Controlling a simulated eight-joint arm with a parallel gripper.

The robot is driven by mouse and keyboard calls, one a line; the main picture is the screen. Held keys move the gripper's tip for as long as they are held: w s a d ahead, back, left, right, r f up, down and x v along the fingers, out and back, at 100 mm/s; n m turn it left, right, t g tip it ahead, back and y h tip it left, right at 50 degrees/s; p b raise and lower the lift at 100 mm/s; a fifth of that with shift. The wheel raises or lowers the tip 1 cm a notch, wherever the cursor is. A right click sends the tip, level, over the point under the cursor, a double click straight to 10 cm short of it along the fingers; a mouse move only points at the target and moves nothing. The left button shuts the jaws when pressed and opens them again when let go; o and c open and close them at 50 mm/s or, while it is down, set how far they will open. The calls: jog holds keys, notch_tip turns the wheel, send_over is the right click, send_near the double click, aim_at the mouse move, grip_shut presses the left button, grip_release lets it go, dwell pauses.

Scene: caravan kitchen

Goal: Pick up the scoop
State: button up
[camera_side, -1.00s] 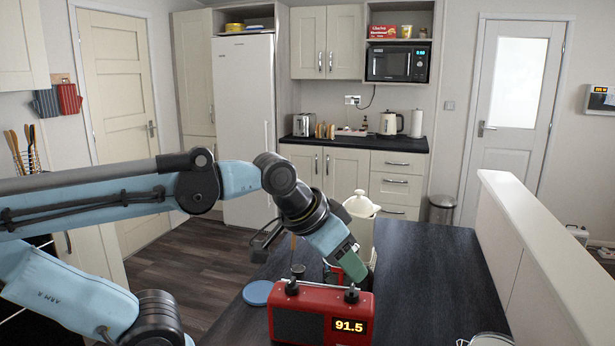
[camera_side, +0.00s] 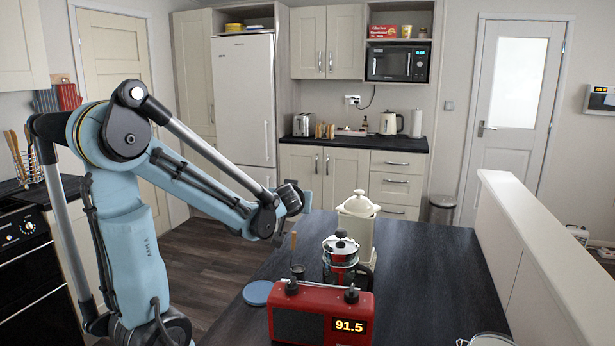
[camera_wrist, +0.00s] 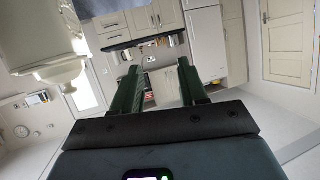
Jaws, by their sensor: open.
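A thin brown upright handle (camera_side: 293,241) rises from a small dark cup-like piece (camera_side: 298,271) behind the red radio; this may be the scoop, but it is too small to be sure. My gripper (camera_wrist: 160,78) is open in the wrist view, its two green fingers apart with nothing between them. In the side view, the end of my arm is above and left of the small piece, clear of the table, and the fingers are hard to make out. No scoop is recognisable in the wrist view.
The red radio (camera_side: 318,318) stands at the front of the dark table (camera_side: 430,270). A French press (camera_side: 341,262) and a cream canister (camera_side: 357,222) stand behind it. A blue disc (camera_side: 258,292) lies left of the radio. The table's right side is mostly clear beside a white partition (camera_side: 540,250).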

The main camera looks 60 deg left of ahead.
aim_at(294, 232)
jog(key=shift+d+f, duration=0.1)
jog(key=shift+f, duration=4.25)
jog(key=shift+w+a+f, duration=0.25)
jog(key=shift+a+f, duration=0.15)
jog(key=shift+f, duration=0.25)
jog(key=shift+w+a+f, duration=0.2)
jog(key=shift+a+f, duration=0.2)
jog(key=shift+f, duration=0.25)
jog(key=shift+w+a+f, duration=0.2)
jog(key=shift+w+a, duration=0.05)
jog(key=shift+a, duration=0.15)
jog(key=shift+c, duration=0.2)
grip_shut()
